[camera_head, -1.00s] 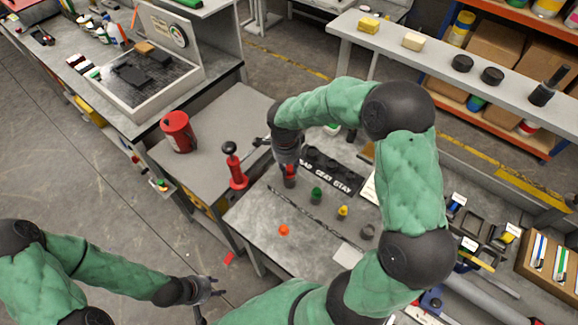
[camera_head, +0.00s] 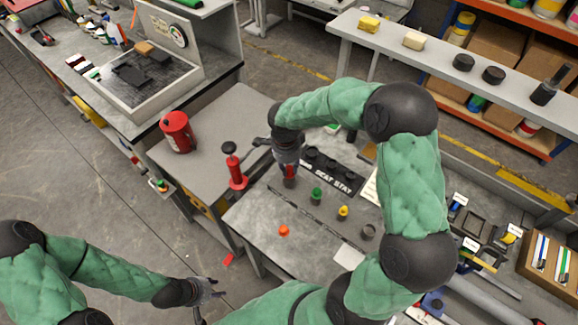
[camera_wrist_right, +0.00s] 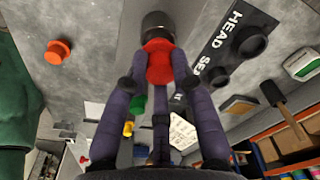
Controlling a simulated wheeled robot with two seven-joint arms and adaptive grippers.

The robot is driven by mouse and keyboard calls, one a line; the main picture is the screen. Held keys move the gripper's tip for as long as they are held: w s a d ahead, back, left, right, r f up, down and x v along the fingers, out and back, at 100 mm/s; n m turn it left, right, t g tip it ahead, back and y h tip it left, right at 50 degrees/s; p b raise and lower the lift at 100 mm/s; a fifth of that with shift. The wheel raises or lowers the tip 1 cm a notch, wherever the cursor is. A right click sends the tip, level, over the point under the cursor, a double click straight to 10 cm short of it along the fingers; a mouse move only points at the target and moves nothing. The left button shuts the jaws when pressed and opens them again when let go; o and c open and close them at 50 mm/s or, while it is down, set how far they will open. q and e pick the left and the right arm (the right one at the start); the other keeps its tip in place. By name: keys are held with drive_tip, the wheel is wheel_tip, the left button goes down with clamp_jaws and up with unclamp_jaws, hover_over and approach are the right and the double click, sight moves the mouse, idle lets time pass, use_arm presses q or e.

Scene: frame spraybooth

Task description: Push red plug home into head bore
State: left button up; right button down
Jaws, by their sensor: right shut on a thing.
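My right gripper (camera_head: 290,166) points down over the bench and is shut on the red plug (camera_wrist_right: 158,62). The plug shows as a small red patch between the fingers in the head view (camera_head: 290,171). At the plug's far end is a dark grey cylindrical piece (camera_wrist_right: 158,22), seen below the fingers in the head view (camera_head: 290,183). Plug and piece are in line and appear to touch; I cannot tell how deep the plug sits or whether this is the head bore. My left gripper (camera_head: 209,290) is open and empty at the lower left, away from the bench.
A black board (camera_head: 333,169) lettered HEAD SEAT STAY lies just beside the right gripper. Green (camera_head: 316,195), yellow (camera_head: 343,212) and orange (camera_head: 284,231) pieces and a grey ring (camera_head: 368,231) stand nearby. A red-handled tool (camera_head: 235,168) stands left of the gripper.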

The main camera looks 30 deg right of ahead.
drive_tip(key=shift+f+b, duration=1.4)
drive_tip(key=shift+b, duration=0.05)
drive_tip(key=c, duration=1)
unclamp_jaws()
drive_tip(key=shift+o, duration=0.2)
drive_tip(key=shift+r, duration=0.1)
wheel_tip(320, 180, up, 12)
drive_tip(key=shift+a, duration=0.45)
